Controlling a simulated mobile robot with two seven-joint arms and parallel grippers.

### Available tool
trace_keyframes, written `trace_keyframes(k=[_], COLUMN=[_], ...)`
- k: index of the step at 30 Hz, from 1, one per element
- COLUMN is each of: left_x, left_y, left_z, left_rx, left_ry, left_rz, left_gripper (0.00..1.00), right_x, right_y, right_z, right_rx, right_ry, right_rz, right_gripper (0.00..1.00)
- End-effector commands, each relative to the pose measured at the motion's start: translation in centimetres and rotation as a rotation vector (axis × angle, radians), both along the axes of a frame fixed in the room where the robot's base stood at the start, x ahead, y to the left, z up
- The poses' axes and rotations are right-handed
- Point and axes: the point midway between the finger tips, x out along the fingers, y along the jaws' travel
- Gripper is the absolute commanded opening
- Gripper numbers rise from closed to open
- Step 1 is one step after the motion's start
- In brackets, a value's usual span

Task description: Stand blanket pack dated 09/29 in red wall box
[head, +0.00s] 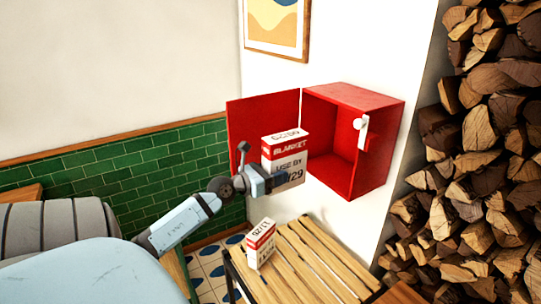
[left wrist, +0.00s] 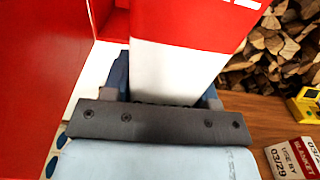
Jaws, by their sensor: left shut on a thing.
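The white blanket pack with a red band (head: 288,158) is upright in my left gripper (head: 276,183), in front of the red wall box's opening. Its top date, upside down to me, looks like 09/29; the gripper hides part of the front date, leaving "/29". In the left wrist view the pack (left wrist: 180,65) fills the space between the fingers (left wrist: 165,88). The red wall box (head: 378,100) hangs open, its door (head: 240,118) swung left. The visible part of its inside looks empty; the pack hides the rest. My right gripper is out of view.
Another pack (head: 260,245) stands on the slatted wooden table (head: 315,270) below the box. In the left wrist view, a pack marked 03/29 (left wrist: 293,160) and a yellow object (left wrist: 306,104) lie on a wooden surface. Stacked firewood (head: 475,170) is right of the box.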

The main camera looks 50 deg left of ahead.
Motion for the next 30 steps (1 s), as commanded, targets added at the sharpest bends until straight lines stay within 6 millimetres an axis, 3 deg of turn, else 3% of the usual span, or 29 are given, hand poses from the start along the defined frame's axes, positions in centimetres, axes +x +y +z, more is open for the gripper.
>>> trace_keyframes(k=[30], left_x=[9.7], left_y=[-0.8], left_z=[-0.7], left_rx=[0.001], left_ry=[-0.005], left_rz=[0.001], left_gripper=[0.10], right_x=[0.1], right_y=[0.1], right_z=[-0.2], right_rx=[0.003], right_ry=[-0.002], right_rz=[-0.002], right_gripper=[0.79])
